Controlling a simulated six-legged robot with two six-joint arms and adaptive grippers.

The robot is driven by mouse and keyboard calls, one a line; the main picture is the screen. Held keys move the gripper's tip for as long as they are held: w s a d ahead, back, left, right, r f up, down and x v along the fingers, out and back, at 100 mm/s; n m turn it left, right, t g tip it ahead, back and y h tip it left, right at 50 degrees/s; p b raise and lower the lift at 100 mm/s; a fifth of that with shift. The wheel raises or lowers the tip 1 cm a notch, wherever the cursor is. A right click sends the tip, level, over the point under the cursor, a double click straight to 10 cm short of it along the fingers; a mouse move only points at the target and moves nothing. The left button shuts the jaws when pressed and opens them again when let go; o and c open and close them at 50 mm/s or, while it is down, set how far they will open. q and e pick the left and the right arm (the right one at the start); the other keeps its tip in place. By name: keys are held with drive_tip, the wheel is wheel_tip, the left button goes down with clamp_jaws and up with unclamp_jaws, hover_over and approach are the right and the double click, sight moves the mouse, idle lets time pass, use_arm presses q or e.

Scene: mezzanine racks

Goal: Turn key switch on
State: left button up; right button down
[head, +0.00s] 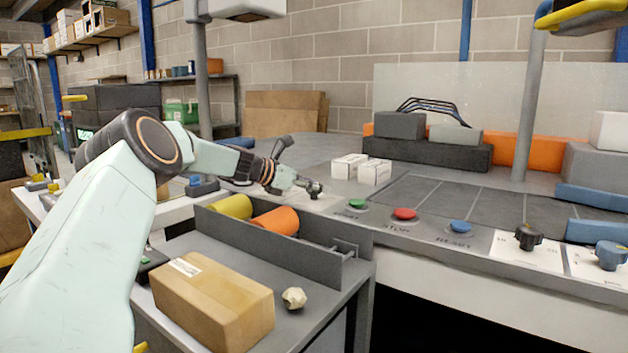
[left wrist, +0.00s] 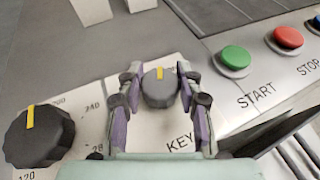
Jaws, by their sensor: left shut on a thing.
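The key switch (left wrist: 158,90) is a dark grey round knob with a yellow mark, on a white plate lettered "KEY" in the left wrist view. Its mark points up, nearly straight away from my wrist. My left gripper (left wrist: 159,78) has one finger on each side of the knob and is shut on it. In the head view my left gripper (head: 298,183) reaches the panel from the left, and the dark knob (head: 315,187) shows small at its tips. My right gripper is in neither view.
A black dial (left wrist: 40,135) stands left of the key switch. White boxes (head: 375,172) stand behind. A cardboard box (head: 210,305) lies on the lower shelf.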

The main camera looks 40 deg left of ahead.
use_arm(q)
drive_tip(key=shift+a+r+m+h+p, duration=0.1)
drive_tip(key=shift+m+h+p, duration=0.45)
drive_tip(key=shift+m+h, duration=0.15)
drive_tip(key=o, duration=1.2)
drive_tip(key=shift+v, duration=5.9)
drive_tip(key=shift+r, duration=0.15)
